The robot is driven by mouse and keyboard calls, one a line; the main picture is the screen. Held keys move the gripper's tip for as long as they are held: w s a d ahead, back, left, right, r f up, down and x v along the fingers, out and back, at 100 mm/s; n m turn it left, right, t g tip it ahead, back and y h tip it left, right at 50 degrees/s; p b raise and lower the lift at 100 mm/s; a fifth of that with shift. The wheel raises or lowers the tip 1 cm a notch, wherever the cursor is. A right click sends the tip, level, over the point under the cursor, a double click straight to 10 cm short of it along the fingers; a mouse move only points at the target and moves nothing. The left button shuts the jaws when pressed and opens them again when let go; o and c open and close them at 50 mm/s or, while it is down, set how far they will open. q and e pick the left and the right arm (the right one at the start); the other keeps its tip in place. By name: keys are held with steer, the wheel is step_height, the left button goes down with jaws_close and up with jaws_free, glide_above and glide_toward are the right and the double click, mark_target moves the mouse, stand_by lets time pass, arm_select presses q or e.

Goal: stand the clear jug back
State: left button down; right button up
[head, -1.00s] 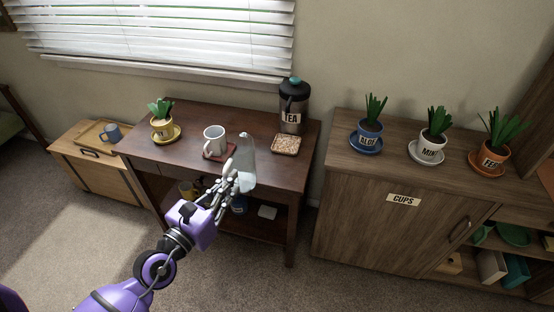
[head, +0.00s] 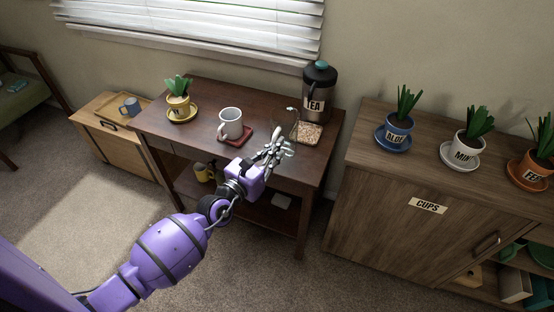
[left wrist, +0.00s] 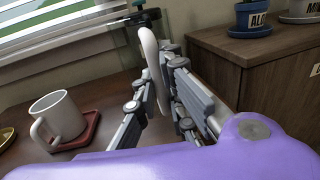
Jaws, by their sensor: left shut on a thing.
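My left gripper (head: 280,147) is over the front right part of the dark wooden table (head: 190,97). It is shut on the clear jug (head: 291,117), which shows only faintly in the head view, in front of the tea urn. In the left wrist view the jug's pale curved handle (left wrist: 151,55) stands between the fingers (left wrist: 158,95). The see-through body is hard to make out, so I cannot tell whether its base touches the table. My right gripper is not in view.
A white mug (head: 230,124) stands on a red coaster (head: 243,137) left of my gripper. The tea urn (head: 318,92) and a tray of pale grains (head: 308,133) are close to the jug. A plant in a yellow pot (head: 179,106) stands at the back left.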

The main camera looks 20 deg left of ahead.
arm_select(q)
steer(key=shift+w+d+f, duration=0.1)
steer(key=shift+w+f, duration=0.4)
steer(key=shift+f, duration=0.05)
steer(key=shift+w+f, duration=0.25)
step_height(320, 180, down, 3)
steer(key=shift+f+b, duration=0.1)
steer(key=shift+b, duration=0.55)
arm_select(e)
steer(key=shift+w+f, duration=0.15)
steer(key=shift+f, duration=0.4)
arm_select(q)
steer(key=c, duration=1.8)
jaws_free()
steer(key=shift+c, duration=0.2)
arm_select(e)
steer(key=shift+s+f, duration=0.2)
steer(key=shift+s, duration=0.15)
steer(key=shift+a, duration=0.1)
